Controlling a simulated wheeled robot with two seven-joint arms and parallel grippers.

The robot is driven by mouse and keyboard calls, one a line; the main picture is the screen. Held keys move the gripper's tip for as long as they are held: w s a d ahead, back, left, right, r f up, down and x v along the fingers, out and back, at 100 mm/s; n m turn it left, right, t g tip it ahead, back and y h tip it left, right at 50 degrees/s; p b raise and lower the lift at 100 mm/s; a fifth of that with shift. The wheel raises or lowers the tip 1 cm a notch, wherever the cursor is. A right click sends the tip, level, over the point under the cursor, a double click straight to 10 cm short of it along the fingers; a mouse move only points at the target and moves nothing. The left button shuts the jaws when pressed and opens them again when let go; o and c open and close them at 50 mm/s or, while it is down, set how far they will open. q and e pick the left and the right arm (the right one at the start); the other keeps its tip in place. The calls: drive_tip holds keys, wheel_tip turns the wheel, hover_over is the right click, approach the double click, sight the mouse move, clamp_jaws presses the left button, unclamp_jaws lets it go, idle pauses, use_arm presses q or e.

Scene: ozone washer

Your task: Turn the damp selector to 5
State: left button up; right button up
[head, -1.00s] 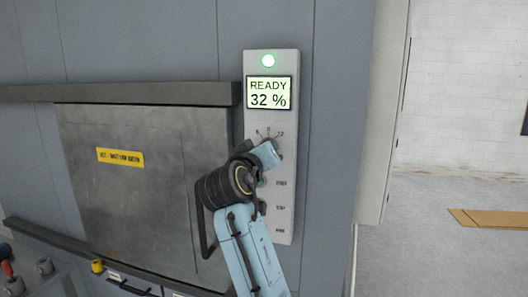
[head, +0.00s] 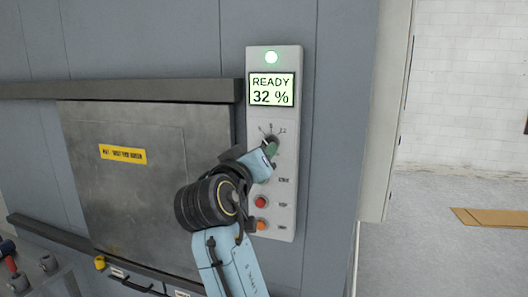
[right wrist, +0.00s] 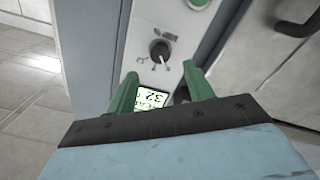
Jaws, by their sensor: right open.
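The damp selector is a dark round knob (right wrist: 159,50) on a pale panel with a printed scale around it. In the head view the selector (head: 271,141) is partly covered by my right gripper, and its exact setting is too small to read. My right gripper (head: 270,151) is at the knob's lower side. In the right wrist view its two green fingers (right wrist: 160,70) are open and apart, with nothing between them. The knob shows just beyond the fingertips, about midway between them. My left gripper is not in view.
A red button (head: 261,202) and an orange button (head: 261,224) lie below the selector. A green button (right wrist: 198,3) shows in the right wrist view. A grey door (head: 150,190) stands left.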

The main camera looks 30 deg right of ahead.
drive_tip(key=v, duration=0.6)
drive_tip(key=shift+s+a+b, duration=0.3)
drive_tip(key=shift+b, duration=0.05)
